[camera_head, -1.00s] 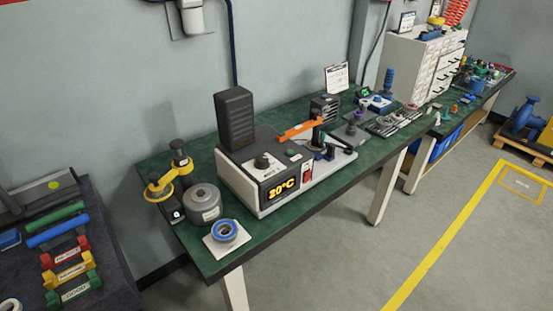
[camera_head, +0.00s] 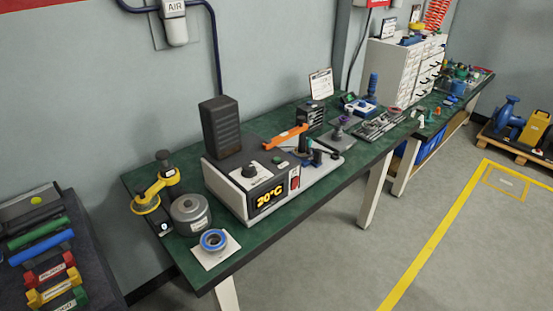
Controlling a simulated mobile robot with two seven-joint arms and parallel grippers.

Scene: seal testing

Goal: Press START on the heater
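The heater (camera_head: 236,199) is a grey and white box on the green workbench, left of the picture's middle. Its front display (camera_head: 269,196) reads 20°C in yellow. A red switch (camera_head: 295,182) sits at the right end of the front panel. Which one is START is too small to read. A tall black ribbed block (camera_head: 226,127) stands on the heater's back left. Neither of my grippers is in view.
Left of the heater are a grey cylinder (camera_head: 191,215), a yellow-armed device (camera_head: 150,189) and a blue ring (camera_head: 213,240) on a white sheet. A dark table (camera_head: 90,259) with coloured handles is at far left. Grey floor (camera_head: 310,270) in front is clear.

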